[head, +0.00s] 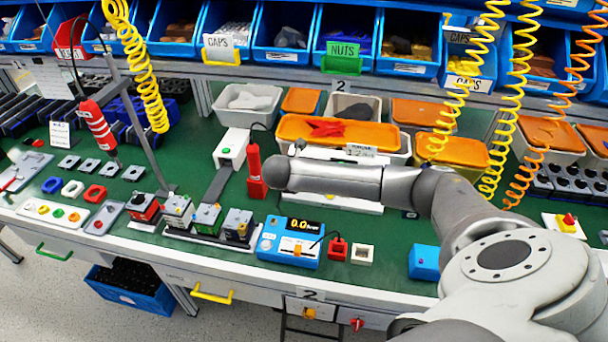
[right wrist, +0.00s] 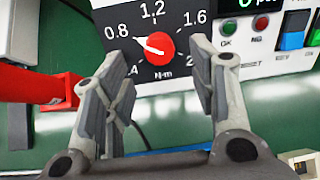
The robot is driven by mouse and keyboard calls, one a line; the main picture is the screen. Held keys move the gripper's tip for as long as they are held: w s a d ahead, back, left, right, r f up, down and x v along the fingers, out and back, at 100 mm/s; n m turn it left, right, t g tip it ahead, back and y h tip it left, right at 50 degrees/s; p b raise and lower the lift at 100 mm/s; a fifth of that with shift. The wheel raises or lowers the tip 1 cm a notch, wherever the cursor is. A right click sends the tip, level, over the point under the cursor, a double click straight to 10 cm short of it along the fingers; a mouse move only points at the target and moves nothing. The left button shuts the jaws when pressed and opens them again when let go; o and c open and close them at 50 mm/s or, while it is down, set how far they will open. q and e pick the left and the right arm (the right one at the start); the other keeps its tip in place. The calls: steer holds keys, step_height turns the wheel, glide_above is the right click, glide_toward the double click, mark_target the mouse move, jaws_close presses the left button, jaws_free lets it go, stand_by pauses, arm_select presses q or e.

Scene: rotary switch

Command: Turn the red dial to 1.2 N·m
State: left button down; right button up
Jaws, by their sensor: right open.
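The red dial (right wrist: 163,48) sits on a black scale plate (right wrist: 185,14) in the right wrist view. Its white pointer points up and left, close to the 0.8 mark. The 1.2 mark stands at the top of the scale, 1.6 at the right. My right gripper (right wrist: 158,72) is open and empty, one finger to the lower left of the dial and one to its right. The dial lies between the fingers in the picture; I see no contact. In the head view my right arm reaches in from the right and I cannot make out the dial. My left gripper is not in view.
Beside the dial are a green button (right wrist: 228,27), a red button (right wrist: 260,22) and a blue switch (right wrist: 292,40). A red tool (right wrist: 45,88) is close to the left finger. Orange-lidded bins (head: 340,132) stand behind.

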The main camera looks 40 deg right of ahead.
steer(key=shift+x, duration=2.45)
steer(key=shift+c, duration=0.3)
steer(key=c, duration=1)
